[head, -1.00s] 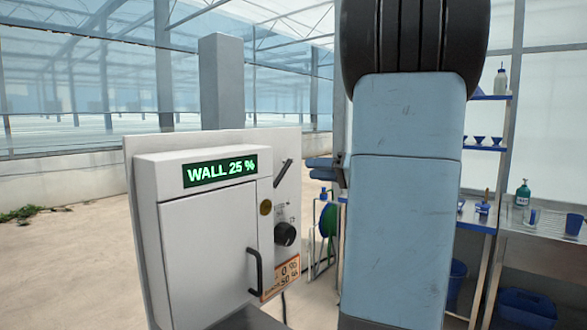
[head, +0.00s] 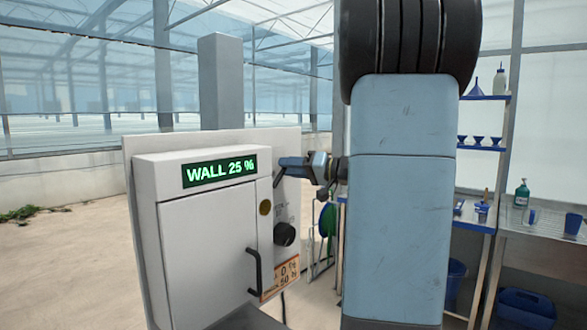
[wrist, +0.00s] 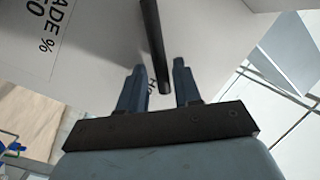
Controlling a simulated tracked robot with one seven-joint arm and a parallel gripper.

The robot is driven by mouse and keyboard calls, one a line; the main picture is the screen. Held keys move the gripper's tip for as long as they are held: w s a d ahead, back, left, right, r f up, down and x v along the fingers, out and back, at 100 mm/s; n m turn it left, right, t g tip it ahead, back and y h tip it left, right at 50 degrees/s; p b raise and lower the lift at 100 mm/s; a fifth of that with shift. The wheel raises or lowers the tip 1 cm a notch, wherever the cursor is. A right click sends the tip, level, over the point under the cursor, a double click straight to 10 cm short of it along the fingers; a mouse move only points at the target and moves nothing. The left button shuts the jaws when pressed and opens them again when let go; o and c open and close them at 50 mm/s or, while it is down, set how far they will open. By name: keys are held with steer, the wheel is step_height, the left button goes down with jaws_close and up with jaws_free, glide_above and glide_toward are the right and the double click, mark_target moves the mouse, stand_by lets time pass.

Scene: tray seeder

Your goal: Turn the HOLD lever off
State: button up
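The HOLD lever is a dark bar, partly hidden in the head view behind my gripper, with its lower end (head: 277,181) showing on the right of the white control box (head: 205,235). In the wrist view the lever (wrist: 152,35) runs down between my two blue fingers, beside partly covered lettering that starts "HO". My gripper (wrist: 158,64) is open, with a finger on either side of the lever's end and gaps visible. In the head view my gripper (head: 290,164) points left at the panel. The box display (head: 220,171) reads "WALL 25 %".
Below the lever are a black knob (head: 284,234) and an orange label (head: 280,278). A dark door handle (head: 254,271) sticks out of the box front. A shelf (head: 484,148) and a bench (head: 550,230) with bottles and cups stand at the right. Open floor lies left.

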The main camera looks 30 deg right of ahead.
jaws_close()
stand_by(0.3)
steer(key=n, duration=0.1)
steer(key=a+n, duration=0.1)
steer(key=r+n, duration=0.1)
steer(key=shift+s+a+g+h, duration=0.15)
steer(key=shift+s+g+h, duration=0.15)
steer(key=shift+h, duration=0.1)
steer(key=shift+o, duration=1)
jaws_free()
steer(key=shift+r, duration=0.1)
